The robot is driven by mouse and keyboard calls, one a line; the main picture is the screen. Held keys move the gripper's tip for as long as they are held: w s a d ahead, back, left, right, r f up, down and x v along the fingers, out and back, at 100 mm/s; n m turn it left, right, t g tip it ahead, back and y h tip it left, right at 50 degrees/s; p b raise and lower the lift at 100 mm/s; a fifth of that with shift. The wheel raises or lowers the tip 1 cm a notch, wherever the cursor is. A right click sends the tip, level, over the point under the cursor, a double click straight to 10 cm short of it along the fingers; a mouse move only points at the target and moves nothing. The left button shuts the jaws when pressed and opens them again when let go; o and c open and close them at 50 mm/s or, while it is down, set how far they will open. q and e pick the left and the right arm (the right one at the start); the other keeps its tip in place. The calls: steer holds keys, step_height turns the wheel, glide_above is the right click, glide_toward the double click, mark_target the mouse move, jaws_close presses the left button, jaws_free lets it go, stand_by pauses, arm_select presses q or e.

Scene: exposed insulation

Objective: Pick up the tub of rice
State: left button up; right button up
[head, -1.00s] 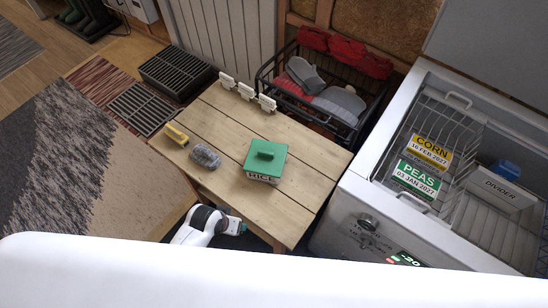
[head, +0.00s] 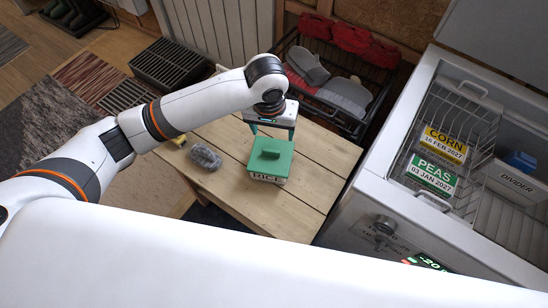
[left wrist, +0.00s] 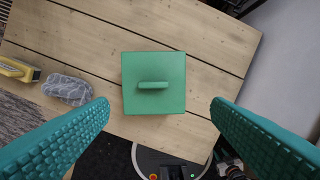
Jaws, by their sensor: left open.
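The tub of rice (head: 267,178) is a white box with a RICE label and a green lid (head: 270,158) with a raised handle. It stands upright on the wooden table. In the left wrist view the square lid (left wrist: 153,98) lies between my fingers, with its handle across the middle. My left gripper (head: 272,133) is open above the tub's far side, fingers pointing down. In the left wrist view its teal fingers (left wrist: 162,105) are spread wide, on both sides of the tub and apart from it. My right gripper is not in view.
A grey wrapped bundle (head: 205,157) and a yellow object (head: 178,140) lie left of the tub on the table (head: 300,200). A black wire basket (head: 345,115) with gloves stands behind. An open freezer (head: 385,195) with CORN and PEAS labels is at right.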

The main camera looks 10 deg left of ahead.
arm_select(q)
glide_above(271, 150)
steer(key=f, duration=0.5)
steer(key=shift+s+d+f, duration=0.2)
steer(key=shift+s+f, duration=0.15)
steer(key=shift+f, duration=0.05)
steer(key=f, duration=0.5)
steer(key=shift+w+a+f, duration=0.15)
steer(key=shift+w+f, duration=0.05)
steer(key=shift+f, duration=0.1)
steer(key=shift+r, duration=0.1)
jaws_close()
